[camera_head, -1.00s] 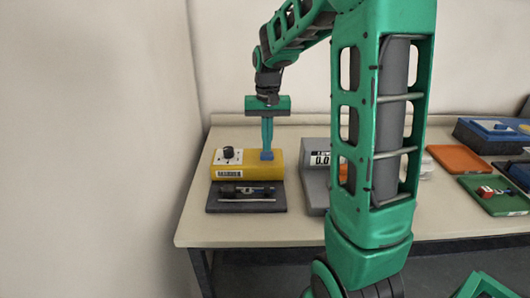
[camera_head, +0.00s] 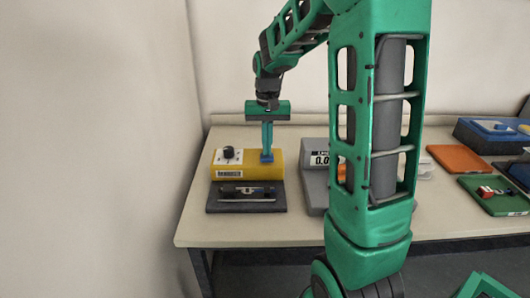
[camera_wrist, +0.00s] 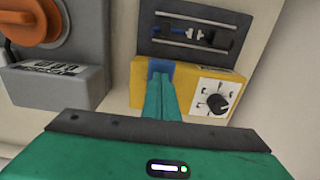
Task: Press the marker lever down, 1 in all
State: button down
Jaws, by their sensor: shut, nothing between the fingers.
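A yellow device (camera_head: 236,172) sits at the left of the table, with a white dial plate and black knob (camera_head: 229,152) on its left part. A small blue part (camera_head: 267,159), which looks like the marker lever, is on its right part. My gripper (camera_head: 267,151) is shut and points down, its fingertips at the blue part and apparently touching it. In the wrist view the fingers (camera_wrist: 160,78) reach the blue part (camera_wrist: 161,67) and partly cover it. How far down the lever is cannot be told.
A dark base with metal rods (camera_head: 220,205) lies in front of the yellow device. A grey device with a display (camera_head: 313,180) stands to its right. An orange tray (camera_head: 458,159), a green tray (camera_head: 485,205) and blue items (camera_head: 480,138) lie farther right.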

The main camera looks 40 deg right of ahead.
jog(key=shift+f, duration=1.65)
jog(key=shift+r, duration=4.6)
jog(key=shift+s, duration=0.25)
jog(key=s+a+f, duration=0.1)
jog(key=s+f, duration=0.1)
jog(key=s, duration=1.2)
jog(key=s+a+f, duration=0.1)
jog(key=s+f, duration=0.1)
jog(key=s, duration=1.1)
jog(key=shift+s+a+f, duration=0.25)
jog(key=shift+s+f, duration=0.05)
jog(key=shift+s, duration=0.1)
